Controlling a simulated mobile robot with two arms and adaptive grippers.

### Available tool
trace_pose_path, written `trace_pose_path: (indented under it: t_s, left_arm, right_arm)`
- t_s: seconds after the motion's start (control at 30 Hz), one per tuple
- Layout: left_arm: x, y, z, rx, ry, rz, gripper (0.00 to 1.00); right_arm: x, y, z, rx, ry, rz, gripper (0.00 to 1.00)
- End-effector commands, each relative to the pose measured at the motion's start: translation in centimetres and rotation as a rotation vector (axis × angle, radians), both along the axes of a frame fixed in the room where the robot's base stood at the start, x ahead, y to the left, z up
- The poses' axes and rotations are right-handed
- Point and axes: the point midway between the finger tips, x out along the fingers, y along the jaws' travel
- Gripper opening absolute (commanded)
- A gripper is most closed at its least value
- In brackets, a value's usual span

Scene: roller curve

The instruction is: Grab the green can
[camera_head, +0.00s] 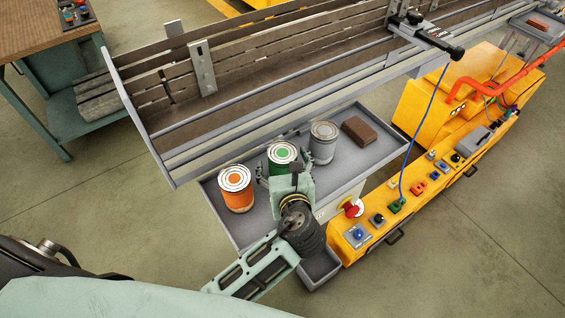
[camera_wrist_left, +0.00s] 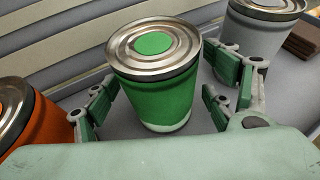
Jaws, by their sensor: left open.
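The green can (camera_head: 284,155) stands upright on the grey tray between an orange can and a grey can. It is a metal-lidded can with a green dot on top, and it fills the middle of the left wrist view (camera_wrist_left: 158,85). My left gripper (camera_head: 284,172) is open, with one finger on each side of the green can. In the left wrist view the gripper (camera_wrist_left: 160,112) shows gaps between both finger pads and the can. The can's lower part is partly hidden by the gripper in the head view. My right gripper is not in view.
The orange can (camera_head: 236,190) and grey can (camera_head: 323,143) stand close on either side. A brown block (camera_head: 359,130) lies on the tray (camera_head: 385,148). The conveyor's metal rail (camera_head: 250,125) runs behind. A yellow control panel (camera_head: 430,180) with a red button (camera_head: 352,207) is at right.

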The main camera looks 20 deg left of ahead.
Motion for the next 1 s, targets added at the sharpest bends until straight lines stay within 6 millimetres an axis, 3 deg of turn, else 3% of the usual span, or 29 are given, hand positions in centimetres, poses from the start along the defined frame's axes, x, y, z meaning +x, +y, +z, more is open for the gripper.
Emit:
trace_pose_path:
  t_s: [0.1, 0.7, 1.0]
  left_arm:
    - [-0.03, -0.01, -0.02, 0.000, 0.000, 0.000, 0.76]
    - [-0.05, -0.02, 0.00, 0.000, 0.000, 0.000, 0.24]
    - [0.01, -0.04, 0.70, -0.002, -0.003, 0.001, 0.24]
  right_arm:
    - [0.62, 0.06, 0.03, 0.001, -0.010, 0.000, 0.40]
    - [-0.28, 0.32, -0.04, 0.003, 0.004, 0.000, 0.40]
    - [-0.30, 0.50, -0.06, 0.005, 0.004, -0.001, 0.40]
